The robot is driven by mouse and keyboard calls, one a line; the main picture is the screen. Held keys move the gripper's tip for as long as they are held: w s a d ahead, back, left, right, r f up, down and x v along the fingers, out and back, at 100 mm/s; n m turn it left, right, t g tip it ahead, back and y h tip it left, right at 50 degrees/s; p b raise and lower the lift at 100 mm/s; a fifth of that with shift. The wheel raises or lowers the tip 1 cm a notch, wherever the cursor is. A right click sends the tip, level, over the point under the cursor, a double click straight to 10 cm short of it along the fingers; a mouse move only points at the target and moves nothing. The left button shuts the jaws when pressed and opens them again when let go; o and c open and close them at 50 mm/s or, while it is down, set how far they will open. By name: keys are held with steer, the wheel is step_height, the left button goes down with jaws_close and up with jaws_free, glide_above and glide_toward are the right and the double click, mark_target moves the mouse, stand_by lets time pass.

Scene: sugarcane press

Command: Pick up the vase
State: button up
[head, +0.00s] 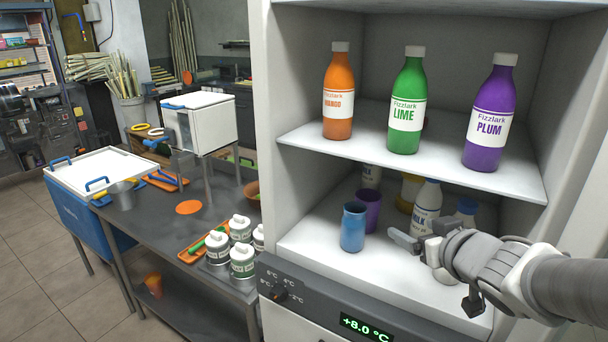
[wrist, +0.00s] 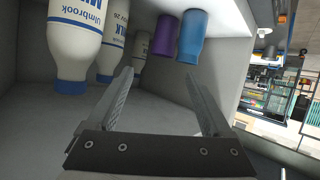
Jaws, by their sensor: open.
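A blue vase-like vessel (head: 353,227) stands upright near the front left of the lower fridge shelf. A similar purple vessel (head: 371,208) stands just behind it, to the right. The frames do not settle which of the two is the vase. My gripper (head: 408,238) is over the lower shelf, to the right of the blue vessel and apart from it. In the wrist view the gripper (wrist: 156,77) is open and empty, with the purple vessel (wrist: 164,36) and the blue vessel (wrist: 192,38) beyond its fingertips.
A milk bottle (head: 426,205) stands behind my gripper, with other bottles around it. The upper shelf (head: 460,178) holds orange, green and purple bottles above my arm. The fridge's left wall (head: 265,150) bounds the space. A workbench (head: 165,222) with white-capped jars stands outside, left.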

step_height(320, 180, down, 3)
steer(key=a+n+y, duration=0.1)
steer(key=a+y, duration=0.2)
steer(key=b, duration=0.1)
glide_toward(360, 229)
steer(key=shift+g, duration=0.3)
steer(key=x, duration=0.6)
steer(key=shift+w+a+r, duration=0.15)
steer(key=shift+w, duration=0.1)
steer(key=shift+b+x, duration=0.3)
steer(key=shift+x, duration=2.9)
jaws_close()
